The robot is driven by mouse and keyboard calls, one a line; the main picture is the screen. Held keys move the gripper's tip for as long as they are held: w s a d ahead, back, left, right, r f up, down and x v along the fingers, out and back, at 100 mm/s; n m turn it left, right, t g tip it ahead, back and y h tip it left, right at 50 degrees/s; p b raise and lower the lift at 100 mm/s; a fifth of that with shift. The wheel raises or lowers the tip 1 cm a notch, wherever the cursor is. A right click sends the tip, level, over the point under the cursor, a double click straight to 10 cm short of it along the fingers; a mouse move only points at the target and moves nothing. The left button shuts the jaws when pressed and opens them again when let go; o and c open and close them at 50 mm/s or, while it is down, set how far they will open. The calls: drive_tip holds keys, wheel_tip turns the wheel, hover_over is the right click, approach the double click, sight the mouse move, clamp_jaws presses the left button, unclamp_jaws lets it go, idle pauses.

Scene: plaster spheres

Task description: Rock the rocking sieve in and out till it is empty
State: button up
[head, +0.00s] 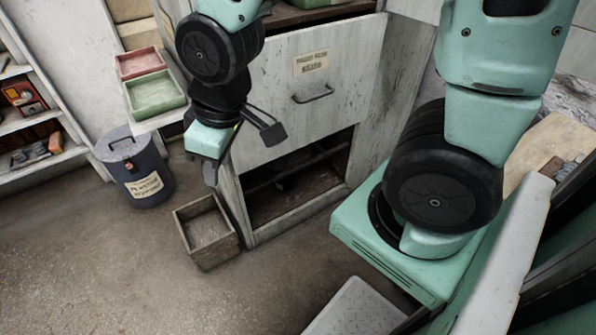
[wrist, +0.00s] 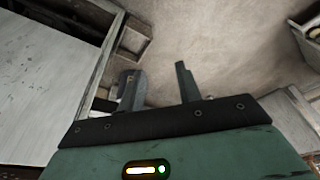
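A worn white box front with a paper label and a dark bar handle (head: 313,94) stands in the middle of the head view. It seems to be the rocking sieve (head: 345,62), though I cannot read the label for sure. Its inside is hidden, so I cannot tell what it holds. My gripper (head: 241,154) hangs left of the handle, apart from it. In the wrist view my gripper (wrist: 158,85) has its two fingers spread with nothing between them. A pale panel (wrist: 45,80) fills the left of that view.
A dark opening (head: 300,178) with a wooden frame lies below the front. An open wooden box (head: 208,230) stands on the floor at its left. A lidded grey bin (head: 135,165) and red (head: 140,62) and green (head: 155,94) trays are further left. The floor at lower left is clear.

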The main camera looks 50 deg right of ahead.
drive_tip(key=w+d+f+t+b, duration=0.1)
drive_tip(key=w+d+f+b, duration=0.25)
drive_tip(key=f, duration=0.25)
drive_tip(key=w+d+f+m+t+h+b, duration=0.1)
drive_tip(key=w+d+f+b, duration=0.3)
drive_tip(key=f, duration=0.3)
drive_tip(key=w+d+f+t+b, duration=0.1)
drive_tip(key=w+d+f+b, duration=0.15)
drive_tip(key=f+b, duration=0.3)
drive_tip(key=n+t+h+b, duration=0.4)
drive_tip(key=n+t+b, duration=0.6)
drive_tip(key=b, duration=0.5)
approach(299, 159)
drive_tip(key=b+x, duration=0.1)
drive_tip(key=x, duration=0.2)
drive_tip(key=b+x, duration=0.2)
drive_tip(key=x, duration=0.2)
drive_tip(key=b+x, duration=0.1)
drive_tip(key=x, duration=0.2)
drive_tip(key=shift+w+d+f+b, duration=0.25)
drive_tip(key=shift+d+f+b, duration=0.15)
drive_tip(key=shift+d+f, duration=0.05)
drive_tip(key=shift+w+d, duration=0.2)
drive_tip(key=shift+w, duration=0.45)
clamp_jaws()
